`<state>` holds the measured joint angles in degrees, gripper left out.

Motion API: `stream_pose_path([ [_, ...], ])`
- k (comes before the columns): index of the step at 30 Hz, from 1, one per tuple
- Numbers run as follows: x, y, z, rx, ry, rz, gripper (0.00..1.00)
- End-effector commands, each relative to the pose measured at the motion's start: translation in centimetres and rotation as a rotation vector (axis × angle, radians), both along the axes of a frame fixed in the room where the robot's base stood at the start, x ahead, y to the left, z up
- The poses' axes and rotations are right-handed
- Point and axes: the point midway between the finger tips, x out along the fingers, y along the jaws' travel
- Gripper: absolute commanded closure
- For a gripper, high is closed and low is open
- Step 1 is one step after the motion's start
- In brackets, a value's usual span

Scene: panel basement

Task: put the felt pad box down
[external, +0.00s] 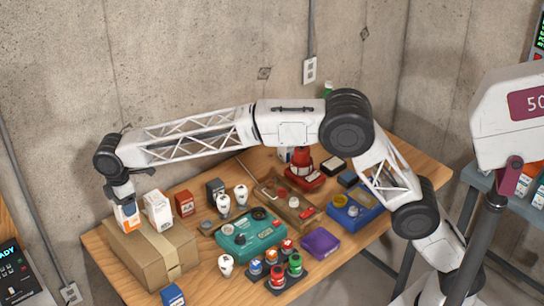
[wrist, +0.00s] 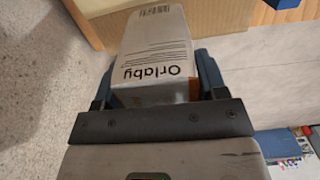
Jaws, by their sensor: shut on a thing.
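My gripper (external: 123,198) points down at the left end of the table, with its fingers shut on the felt pad box (external: 127,216), a small white and orange carton. In the wrist view the carton (wrist: 155,68) shows its white face with the word "Orlaby", between the two dark blue fingers. The carton is at the left part of the top of a brown cardboard box (external: 150,262). I cannot tell whether its bottom touches the cardboard.
A white carton (external: 158,211) stands just right of my gripper, with a red box (external: 184,204) beyond it. Several bulbs, a teal case (external: 250,240) and coloured buttons crowd the table's middle. A blue box (external: 172,295) is at the front edge.

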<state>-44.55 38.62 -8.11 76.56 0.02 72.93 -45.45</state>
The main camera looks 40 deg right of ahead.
Motion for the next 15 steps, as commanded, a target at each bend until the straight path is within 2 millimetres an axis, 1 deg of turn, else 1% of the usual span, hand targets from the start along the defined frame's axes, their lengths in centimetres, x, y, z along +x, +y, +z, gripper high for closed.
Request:
stream_pose_path([
  [6,0.0,0.0,-2.4,-0.001,0.001,0.000,0.58],
  [9,0.0,0.0,-3.2,-0.001,0.001,0.000,0.58],
  [15,0.0,0.0,-3.4,0.000,0.000,0.000,0.58],
])
